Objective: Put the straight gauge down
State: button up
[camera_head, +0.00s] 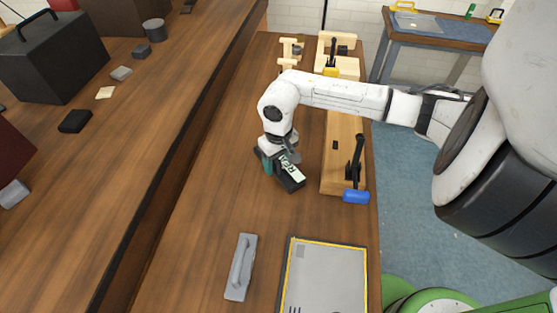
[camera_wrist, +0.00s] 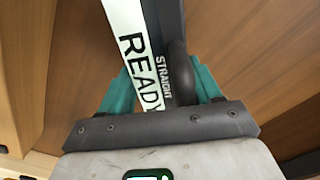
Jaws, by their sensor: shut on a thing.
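My gripper (camera_head: 277,166), with teal fingers, is over the brown wooden bench and points down. It is shut on the straight gauge (camera_head: 291,179), a dark bar with a pale label. In the wrist view the gauge (camera_wrist: 133,35) lies between the teal fingers of my gripper (camera_wrist: 160,92), and its label reads "STRAIGHT" and "READY". The gauge is at or just above the bench top; I cannot tell whether it touches. Part of it is hidden by my gripper.
A wooden block (camera_head: 342,140) with a black clamp and blue handle (camera_head: 356,197) stands close to the right. A grey handled tool (camera_head: 241,267) and a yellow-edged grey tray (camera_head: 325,285) lie nearer. A raised wooden surface (camera_head: 150,100) borders the left. Bare bench lies left of the gauge.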

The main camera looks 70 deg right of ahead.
jog(key=shift+f, duration=0.3)
jog(key=shift+f+b, duration=0.25)
jog(key=shift+b, duration=0.05)
jog(key=o, duration=1.3)
jog(key=shift+r, duration=0.1)
jog(key=shift+o, duration=0.2)
jog(key=shift+r+p, duration=0.15)
jog(key=shift+p, duration=0.15)
notch_tip(320, 180, up, 12)
jog(key=b, duration=0.1)
